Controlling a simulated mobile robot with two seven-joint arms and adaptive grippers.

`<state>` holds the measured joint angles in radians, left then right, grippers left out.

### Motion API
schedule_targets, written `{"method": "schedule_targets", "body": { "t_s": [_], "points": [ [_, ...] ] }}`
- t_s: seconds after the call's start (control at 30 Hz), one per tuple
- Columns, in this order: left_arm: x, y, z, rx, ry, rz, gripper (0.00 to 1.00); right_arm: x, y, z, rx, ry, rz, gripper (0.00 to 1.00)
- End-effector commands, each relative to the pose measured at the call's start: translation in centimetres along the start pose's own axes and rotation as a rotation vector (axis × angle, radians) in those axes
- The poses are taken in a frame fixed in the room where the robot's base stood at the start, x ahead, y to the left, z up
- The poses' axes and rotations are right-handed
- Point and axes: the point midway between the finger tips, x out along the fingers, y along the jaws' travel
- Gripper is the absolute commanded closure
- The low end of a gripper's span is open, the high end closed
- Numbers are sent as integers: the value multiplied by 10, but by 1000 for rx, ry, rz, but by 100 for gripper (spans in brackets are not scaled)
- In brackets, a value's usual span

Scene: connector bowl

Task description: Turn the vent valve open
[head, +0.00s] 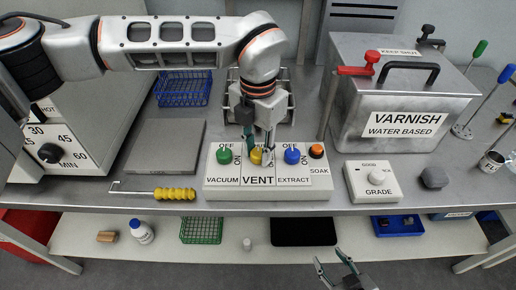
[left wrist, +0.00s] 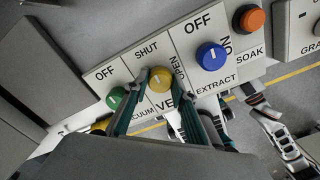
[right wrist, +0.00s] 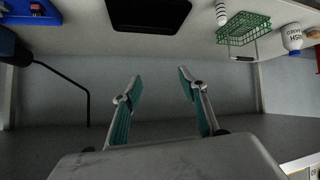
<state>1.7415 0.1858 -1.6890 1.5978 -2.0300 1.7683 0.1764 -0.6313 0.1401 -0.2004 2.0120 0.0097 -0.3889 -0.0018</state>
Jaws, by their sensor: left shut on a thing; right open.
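The vent valve is a yellow knob (head: 257,156) in the middle of a white control box (head: 267,193), above the label VENT. It also shows in the left wrist view (left wrist: 160,79), with SHUT printed behind it and OPEN beside it. My left gripper (head: 258,152) reaches down from above, its two fingers (left wrist: 163,92) closed on either side of the yellow knob. I cannot tell clearly which way the knob points. My right gripper (head: 337,262) is open and empty, low in front of the bench; its spread fingers show in the right wrist view (right wrist: 157,90).
A green VACUUM knob (head: 225,156) and a blue EXTRACT knob (head: 291,156) flank the yellow one closely. An orange SOAK button (head: 316,151) is at the right. A yellow-handled hook tool (head: 174,194) lies left of the box, a GRADE dial box (head: 374,182) right.

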Motion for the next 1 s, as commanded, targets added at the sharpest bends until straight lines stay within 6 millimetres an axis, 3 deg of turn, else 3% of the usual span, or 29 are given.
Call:
{"method": "schedule_targets", "body": {
  "t_s": [0.37,1.0],
  "points": [
    [-3,0,0,156,-2,3,96,-6,0,-4,7,0,-2,58],
    [-3,0,1,751,-2,3,96,-12,-4,-18,24,9,-13,58]
  ]
}}
